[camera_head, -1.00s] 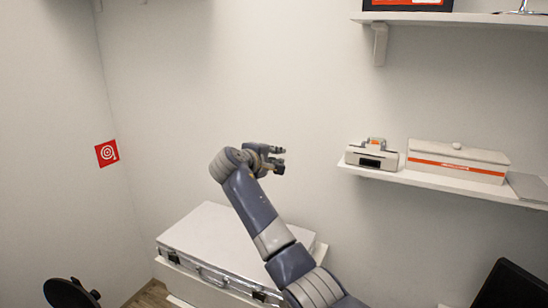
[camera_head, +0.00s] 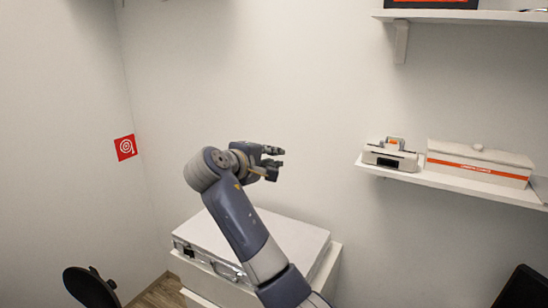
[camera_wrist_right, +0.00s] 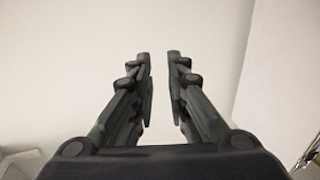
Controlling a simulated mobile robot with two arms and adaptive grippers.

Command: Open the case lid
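The case (camera_head: 297,238) is a pale, flat box with metal latches and a handle on its front side. It lies shut on a white cabinet in the lower middle of the head view. My right arm crosses in front of it and hides part of its lid and front. My right gripper (camera_head: 277,163) is above the case's far side, apart from it, with its fingers pointing right. In the right wrist view its two dark fingers (camera_wrist_right: 160,62) stand apart with an empty gap between them. My left gripper is in neither view.
A white wall shelf (camera_head: 450,183) at right holds a small white device (camera_head: 390,158) and a white box with an orange stripe (camera_head: 480,163). A higher shelf (camera_head: 460,15) is above. A black round object (camera_head: 90,288) is at lower left. The wall behind the gripper is bare.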

